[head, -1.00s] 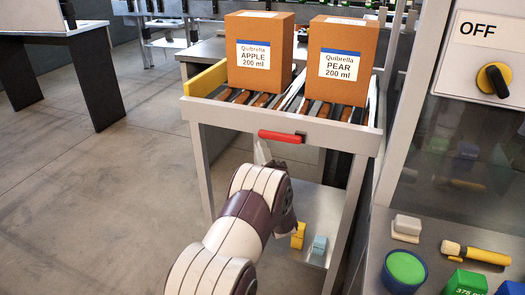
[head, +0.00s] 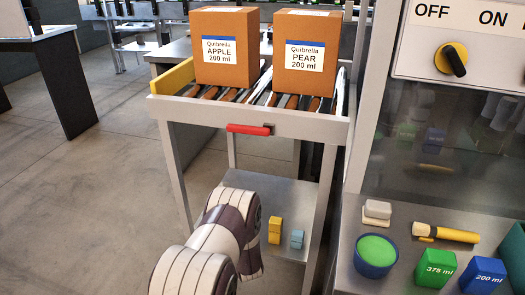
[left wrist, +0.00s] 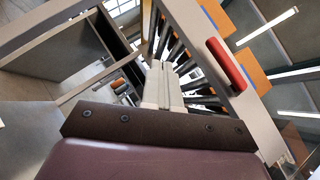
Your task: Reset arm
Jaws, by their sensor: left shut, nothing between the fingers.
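My left arm (head: 215,245) comes in from the bottom of the head view, in front of the roller stand. Its fingers do not show in the head view, where the arm hides them. In the left wrist view my left gripper (left wrist: 162,75) has its two pale fingers together and empty. The stand's rollers and red handle (left wrist: 228,64) show beyond the fingertips. The red handle (head: 248,129) is on the front rail of the stand (head: 240,115) in the head view, above the arm and apart from it. My right gripper is not in view.
An APPLE box (head: 225,70) and a PEAR box (head: 304,75) sit on the rollers. A yellow block (head: 275,230) and a light blue block (head: 297,238) are on the lower shelf. At right, a bench holds a green-filled tub (head: 376,253) under a switch panel. Open floor lies left.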

